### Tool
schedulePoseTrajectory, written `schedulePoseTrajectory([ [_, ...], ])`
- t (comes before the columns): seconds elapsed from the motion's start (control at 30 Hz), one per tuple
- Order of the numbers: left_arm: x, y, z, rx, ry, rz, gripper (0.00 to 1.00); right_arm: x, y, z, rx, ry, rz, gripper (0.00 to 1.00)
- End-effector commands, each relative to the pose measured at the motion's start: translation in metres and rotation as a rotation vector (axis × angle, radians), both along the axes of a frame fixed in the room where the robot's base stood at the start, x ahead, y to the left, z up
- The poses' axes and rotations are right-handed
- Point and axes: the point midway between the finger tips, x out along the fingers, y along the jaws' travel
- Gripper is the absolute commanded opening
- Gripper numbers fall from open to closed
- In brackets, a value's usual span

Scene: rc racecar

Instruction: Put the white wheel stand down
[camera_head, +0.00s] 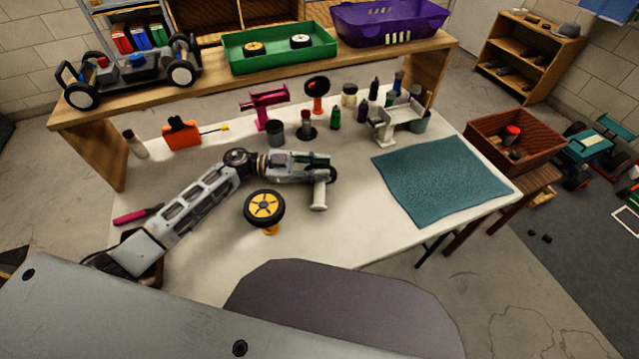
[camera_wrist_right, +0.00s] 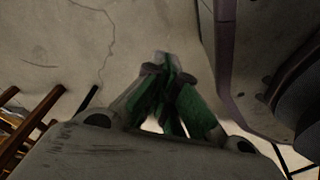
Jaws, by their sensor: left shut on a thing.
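The white wheel stand (camera_head: 319,196) is upright at the middle of the white table (camera_head: 215,275), in the head view. My left gripper (camera_head: 326,172) reaches in from the left and is shut on the stand's upper part. The fingertips partly hide its top. I cannot tell whether its base touches the table. My right gripper shows only in the right wrist view (camera_wrist_right: 164,68), with its green-padded fingers brought together at the tips and nothing seen between them. It points at bare floor.
A black wheel with yellow hub (camera_head: 264,208) sits on a yellow stand (camera_head: 271,230) just left of the white stand. A teal mat (camera_head: 440,180) lies to the right. The table's front middle is clear.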

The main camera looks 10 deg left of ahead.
Motion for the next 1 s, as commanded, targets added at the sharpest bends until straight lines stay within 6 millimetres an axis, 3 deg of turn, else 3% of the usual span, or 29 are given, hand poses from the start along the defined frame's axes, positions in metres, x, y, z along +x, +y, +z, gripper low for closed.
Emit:
schedulePoseTrajectory([
  [0.57, 0.0, 0.0, 0.009, 0.0, -0.001, 0.0, 0.0, 0.002, 0.0, 0.002, 0.002, -0.01, 0.0, 0.0],
  [1.0, 0.0, 0.0, 0.067, 0.001, -0.003, -0.002, 0.0, -0.024, -0.014, -0.009, -0.012, 0.01, 0.003, 0.0],
])
